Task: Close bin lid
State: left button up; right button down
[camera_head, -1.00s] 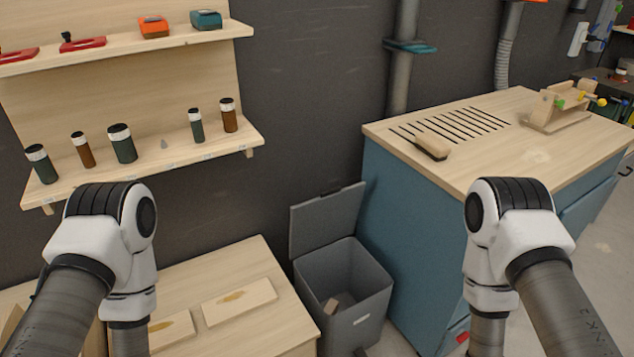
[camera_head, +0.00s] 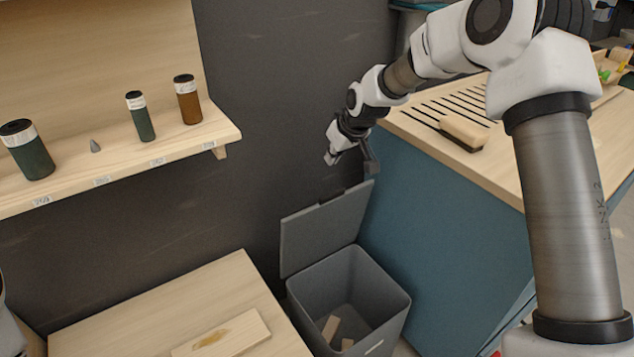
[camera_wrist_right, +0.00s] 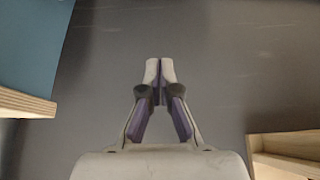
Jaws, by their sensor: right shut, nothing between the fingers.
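The grey bin (camera_head: 392,318) stands on the floor between the low table and the blue cabinet, with small wooden pieces inside. Its grey lid (camera_head: 322,232) stands open, tilted up at the back near the dark wall. My right gripper (camera_head: 333,158) is above the lid's top edge, apart from it in the picture, and points down near the wall. In the right wrist view its fingers (camera_wrist_right: 160,66) are together and empty; the lid is not visible there. My left gripper is out of view.
A blue cabinet (camera_head: 440,225) with a wooden top and a brush (camera_head: 463,132) stands right of the bin. A wall shelf (camera_head: 180,150) with several bottles is at left. A low wooden table (camera_head: 150,310) borders the bin's left side.

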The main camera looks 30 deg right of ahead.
jog(key=f, duration=0.3)
jog(key=w+f, duration=0.1)
jog(key=f, duration=0.2)
jog(key=f+b, duration=0.1)
jog(key=f, duration=0.2)
jog(key=shift+w+f, duration=0.25)
jog(key=shift+f, duration=0.05)
jog(key=shift+s, duration=0.25)
jog(key=shift+f, duration=0.1)
jog(key=shift+w, duration=0.1)
